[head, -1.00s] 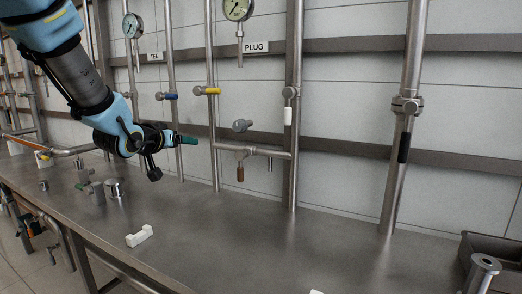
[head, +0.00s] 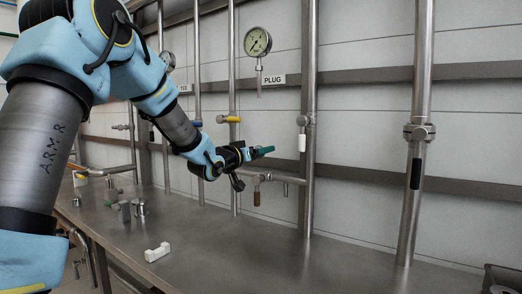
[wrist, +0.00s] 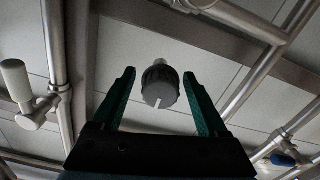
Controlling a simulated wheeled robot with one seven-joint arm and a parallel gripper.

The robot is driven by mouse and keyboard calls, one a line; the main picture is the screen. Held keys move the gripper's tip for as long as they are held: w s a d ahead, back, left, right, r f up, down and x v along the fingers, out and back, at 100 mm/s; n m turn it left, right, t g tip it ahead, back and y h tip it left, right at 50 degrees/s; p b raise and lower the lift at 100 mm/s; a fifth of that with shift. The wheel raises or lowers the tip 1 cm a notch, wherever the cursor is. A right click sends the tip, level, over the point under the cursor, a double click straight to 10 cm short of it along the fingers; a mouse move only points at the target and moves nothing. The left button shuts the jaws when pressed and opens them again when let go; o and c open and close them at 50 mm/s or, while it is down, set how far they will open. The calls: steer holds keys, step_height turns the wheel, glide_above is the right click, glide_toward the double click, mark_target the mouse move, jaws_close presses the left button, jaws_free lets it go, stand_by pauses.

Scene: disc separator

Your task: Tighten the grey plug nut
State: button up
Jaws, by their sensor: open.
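The grey plug nut (wrist: 160,85) is a dark grey knurled cap with a light line on its face, set on a short pale stem. In the wrist view it shows between my two green fingers, with a gap on either side and no visible contact. My gripper (wrist: 161,97) is open and empty. In the head view my gripper (head: 264,152) is held out in front of the pipework below the PLUG sign (head: 273,80). My gripper and wrist hide the nut in the head view.
A white-handled valve (head: 302,140) sits right of my gripper and a yellow-handled valve (head: 229,119) above left. A brown-handled drain (head: 256,196) hangs just below. A pressure gauge (head: 257,42) is above. A white block (head: 158,252) lies on the otherwise clear bench front (head: 230,262).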

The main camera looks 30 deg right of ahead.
steer(key=shift+w+d, duration=0.25)
steer(key=shift+d, duration=0.25)
jaws_close()
stand_by(0.3)
